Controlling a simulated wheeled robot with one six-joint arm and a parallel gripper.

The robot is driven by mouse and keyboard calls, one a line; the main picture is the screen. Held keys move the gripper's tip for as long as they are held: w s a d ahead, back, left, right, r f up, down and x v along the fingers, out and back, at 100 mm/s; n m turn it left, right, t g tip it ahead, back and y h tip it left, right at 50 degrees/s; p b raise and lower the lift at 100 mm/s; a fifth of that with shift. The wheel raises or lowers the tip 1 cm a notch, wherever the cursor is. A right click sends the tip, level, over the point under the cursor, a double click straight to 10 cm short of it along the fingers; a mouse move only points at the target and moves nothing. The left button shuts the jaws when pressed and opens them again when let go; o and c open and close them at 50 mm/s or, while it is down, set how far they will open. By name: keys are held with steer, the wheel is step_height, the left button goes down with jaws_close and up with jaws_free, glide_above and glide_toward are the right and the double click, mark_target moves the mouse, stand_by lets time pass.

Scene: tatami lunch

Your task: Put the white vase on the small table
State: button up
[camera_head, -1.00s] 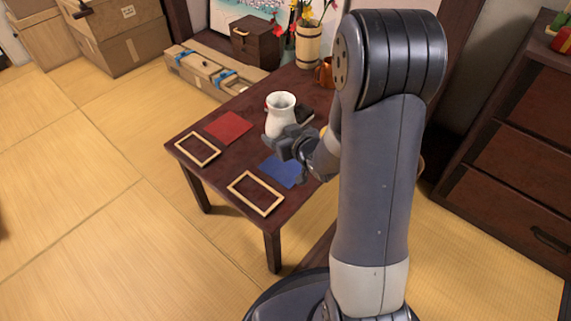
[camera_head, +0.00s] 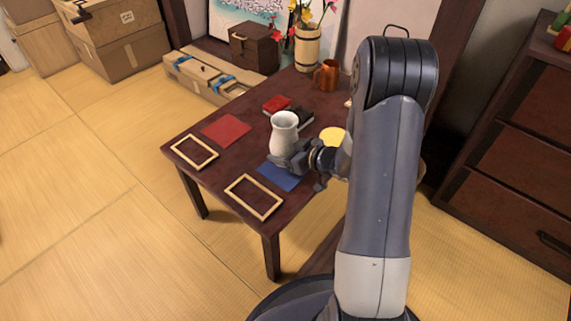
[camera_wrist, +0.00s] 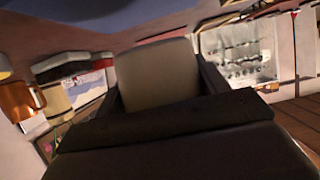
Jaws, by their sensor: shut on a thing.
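The white vase (camera_head: 285,130) is upright in my gripper (camera_head: 287,160), above or at the blue sheet on the small dark table (camera_head: 225,165) in the head view. My gripper is shut on its lower part. In the wrist view the vase (camera_wrist: 158,75) fills the space between the two dark fingers (camera_wrist: 160,98). I cannot tell whether the vase's base touches the table.
On the table lie a red sheet (camera_head: 227,130), a blue sheet (camera_head: 280,176), two wooden frames (camera_head: 194,152), a red box (camera_head: 276,104), a black box (camera_head: 300,117) and a yellow disc (camera_head: 333,136). A copper mug (camera_head: 327,75) and flower holder (camera_head: 307,48) stand behind.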

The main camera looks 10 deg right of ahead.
steer(key=shift+f+b, duration=0.75)
steer(key=shift+f, duration=1.05)
steer(key=shift+f, duration=0.2)
steer(key=o, duration=1.3)
steer(key=shift+s+d+r, duration=0.15)
steer(key=shift+d+r, duration=0.05)
steer(key=shift+r, duration=0.15)
steer(key=p+v, duration=0.4)
steer(key=v, duration=0.7)
steer(key=shift+s+d+f, duration=0.1)
steer(key=shift+s, duration=0.15)
